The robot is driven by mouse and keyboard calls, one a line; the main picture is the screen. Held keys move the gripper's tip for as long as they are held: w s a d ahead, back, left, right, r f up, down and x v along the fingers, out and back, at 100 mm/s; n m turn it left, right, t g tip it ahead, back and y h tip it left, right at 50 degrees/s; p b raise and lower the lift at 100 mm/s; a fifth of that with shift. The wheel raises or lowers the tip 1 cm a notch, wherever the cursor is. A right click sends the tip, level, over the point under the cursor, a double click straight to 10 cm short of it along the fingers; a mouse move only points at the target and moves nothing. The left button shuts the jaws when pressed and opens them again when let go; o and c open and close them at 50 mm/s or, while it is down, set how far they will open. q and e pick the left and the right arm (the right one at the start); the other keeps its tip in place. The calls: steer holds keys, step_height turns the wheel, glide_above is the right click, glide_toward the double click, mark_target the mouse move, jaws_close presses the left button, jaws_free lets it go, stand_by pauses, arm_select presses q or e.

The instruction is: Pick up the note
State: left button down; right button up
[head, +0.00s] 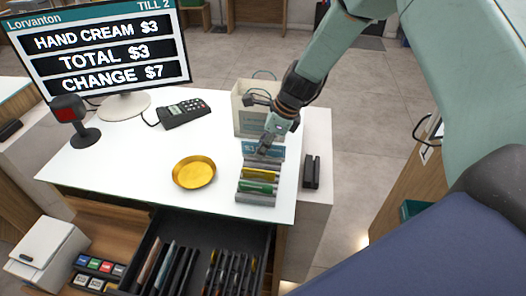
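A grey rack (256,198) on the white counter top holds several coloured notes or packs in slots. A blue item (249,147) is in its far slot, a yellow one (261,174) in the middle and a green one (258,187) nearer. I cannot tell which of them is the note. My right gripper (264,150) points down over the far end of the rack, at or just above the blue item. Its fingers are small and dark, so I cannot tell if they are open or touching. My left gripper is out of view.
A gold dish (194,172) sits left of the rack. A paper bag (243,117) stands behind it, and a dark holder (312,172) is on the right. An open till drawer (262,240) is below. A card terminal (183,113), scanner (77,122) and till screen (105,50) stand left.

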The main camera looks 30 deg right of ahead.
steer(key=shift+f, duration=0.15)
steer(key=shift+s, duration=0.2)
steer(key=shift+w+f, duration=0.1)
steer(key=shift+w, duration=0.1)
steer(key=shift+c, duration=0.7)
steer(key=shift+s, duration=0.15)
jaws_close()
